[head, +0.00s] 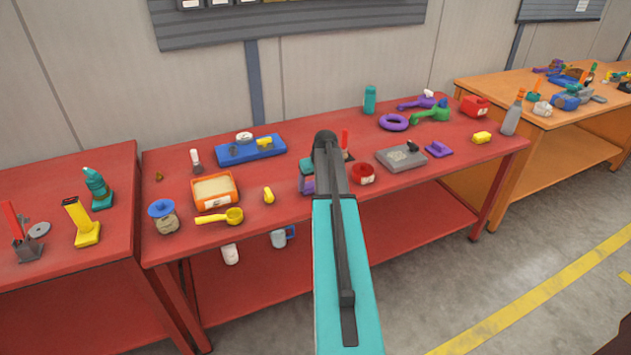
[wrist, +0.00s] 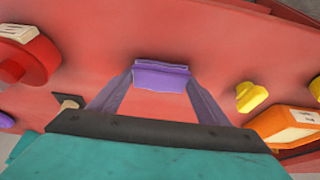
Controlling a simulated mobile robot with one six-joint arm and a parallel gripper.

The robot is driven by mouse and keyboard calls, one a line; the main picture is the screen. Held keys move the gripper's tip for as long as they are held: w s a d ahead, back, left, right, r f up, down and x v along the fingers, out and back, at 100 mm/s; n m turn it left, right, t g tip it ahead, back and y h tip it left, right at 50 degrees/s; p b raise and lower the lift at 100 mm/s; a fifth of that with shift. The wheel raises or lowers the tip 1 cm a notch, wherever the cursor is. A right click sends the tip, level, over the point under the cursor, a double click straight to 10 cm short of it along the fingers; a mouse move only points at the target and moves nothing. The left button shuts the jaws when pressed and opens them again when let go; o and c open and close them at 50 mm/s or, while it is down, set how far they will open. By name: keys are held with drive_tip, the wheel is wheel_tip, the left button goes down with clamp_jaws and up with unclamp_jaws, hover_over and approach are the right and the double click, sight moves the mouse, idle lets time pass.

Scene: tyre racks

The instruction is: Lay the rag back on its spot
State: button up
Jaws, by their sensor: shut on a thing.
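A purple folded piece, which looks like the rag (wrist: 160,76), is between the fingertips of my gripper (wrist: 160,82) in the wrist view. The gripper is shut on it, over the red tabletop (wrist: 105,35). I cannot tell whether the rag touches the table. In the head view my arm hides most of the gripper; a small purple patch (head: 307,187) shows just left of the arm, and I cannot tell if it is the rag or a finger. No marked spot for the rag is clearly visible.
A red round container (head: 362,174) stands right of my arm, a grey plate (head: 402,160) beyond it. Left are a small yellow piece (head: 268,195), an orange tray (head: 214,204) and a yellow scoop (head: 222,217). Bare red table lies between the yellow piece and my gripper.

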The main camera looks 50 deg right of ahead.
drive_tip(key=shift+f, duration=0.1)
drive_tip(key=o, duration=1)
drive_tip(key=shift+r, duration=0.25)
drive_tip(key=shift+b+v, duration=1)
drive_tip(key=shift+v, duration=4.95)
drive_tip(key=shift+f, duration=0.1)
